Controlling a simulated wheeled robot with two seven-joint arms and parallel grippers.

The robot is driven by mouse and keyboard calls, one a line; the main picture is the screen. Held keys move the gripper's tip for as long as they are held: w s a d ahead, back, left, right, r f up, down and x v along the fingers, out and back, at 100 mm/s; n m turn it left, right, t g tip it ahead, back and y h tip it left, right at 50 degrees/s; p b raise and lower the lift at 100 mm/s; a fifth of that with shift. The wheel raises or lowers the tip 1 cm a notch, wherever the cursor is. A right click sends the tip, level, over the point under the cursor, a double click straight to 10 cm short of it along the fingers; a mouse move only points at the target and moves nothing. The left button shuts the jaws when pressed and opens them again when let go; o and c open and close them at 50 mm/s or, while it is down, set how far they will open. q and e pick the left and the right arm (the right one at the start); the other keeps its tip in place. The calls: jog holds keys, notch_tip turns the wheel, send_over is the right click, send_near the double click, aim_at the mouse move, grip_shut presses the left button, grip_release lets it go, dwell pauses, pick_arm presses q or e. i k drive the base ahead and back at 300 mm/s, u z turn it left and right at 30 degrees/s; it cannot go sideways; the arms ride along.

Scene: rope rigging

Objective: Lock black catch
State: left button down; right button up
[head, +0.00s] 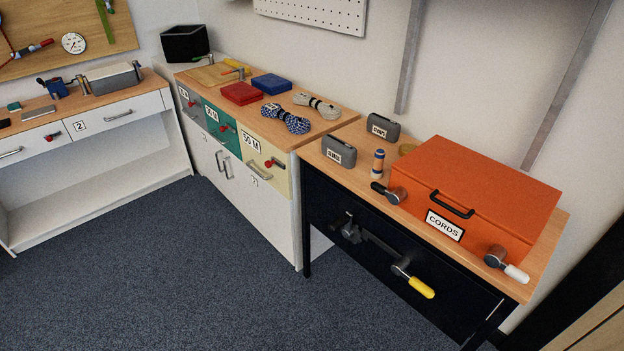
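The orange box (480,185) labelled CORDS sits shut on the right wooden-topped bench. The black catch (382,189) is at the left end of its front face, with a round grey hub and a black grip that points left and slightly up. A second catch with a white grip (515,273) is at the right end of the front face and points right and down. A black bar handle (453,204) is between them above the label. Neither of my grippers is in view.
Two grey cases (339,151) and an orange-and-blue cylinder (378,163) stand left of the box. The black drawer front below has a yellow-gripped lever (421,288) and a dark fitting (350,231). Rope coils (286,118) lie on the middle cabinet. The floor in front is clear.

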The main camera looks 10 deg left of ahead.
aim_at(400, 194)
jog(key=u, duration=1.4)
jog(key=i, duration=2.8)
jog(key=z, duration=3.8)
